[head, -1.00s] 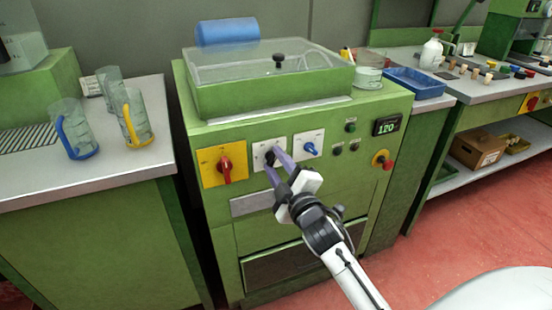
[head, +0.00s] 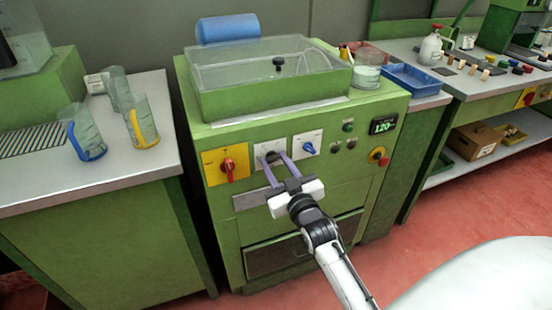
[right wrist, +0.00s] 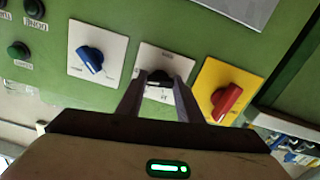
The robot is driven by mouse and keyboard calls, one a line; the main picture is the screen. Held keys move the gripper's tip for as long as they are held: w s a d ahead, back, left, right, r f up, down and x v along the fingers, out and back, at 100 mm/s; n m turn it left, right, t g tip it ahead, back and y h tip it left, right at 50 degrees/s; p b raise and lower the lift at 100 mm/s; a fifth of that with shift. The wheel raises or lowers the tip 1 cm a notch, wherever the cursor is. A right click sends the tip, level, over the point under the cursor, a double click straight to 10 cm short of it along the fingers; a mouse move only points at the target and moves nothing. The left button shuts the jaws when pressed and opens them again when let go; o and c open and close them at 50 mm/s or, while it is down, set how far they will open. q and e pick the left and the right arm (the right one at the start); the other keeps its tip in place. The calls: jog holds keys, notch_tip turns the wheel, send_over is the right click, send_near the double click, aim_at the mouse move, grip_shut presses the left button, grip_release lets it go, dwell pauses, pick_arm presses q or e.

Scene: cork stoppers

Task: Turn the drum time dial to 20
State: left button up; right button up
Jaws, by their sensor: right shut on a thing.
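The green machine's front (head: 330,195) carries a row of three dials. The middle, black dial (head: 271,155) sits on a white plate, and its small labels are not readable. My right gripper (head: 273,162) is shut on this black dial, with one purple finger on each side. In the right wrist view the black dial (right wrist: 160,76) shows between the fingertips (right wrist: 159,84), with the fingers hiding part of its plate. A digital display (head: 384,125) at the upper right of the front reads 120. My left gripper is not in view.
A red dial on a yellow plate (head: 228,168) and a blue dial (head: 308,148) flank the black one closely. Push buttons and a red emergency stop (head: 384,162) lie further right. Beakers (head: 142,125) stand on the left counter (head: 40,180).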

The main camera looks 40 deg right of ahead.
jog(key=shift+m+p, duration=0.45)
jog(key=shift+m, duration=0.55)
jog(key=shift+f, duration=0.1)
jog(key=o, duration=1.1)
notch_tip(320, 180, up, 10)
jog(key=shift+r+p, duration=0.1)
jog(key=shift+p, duration=0.7)
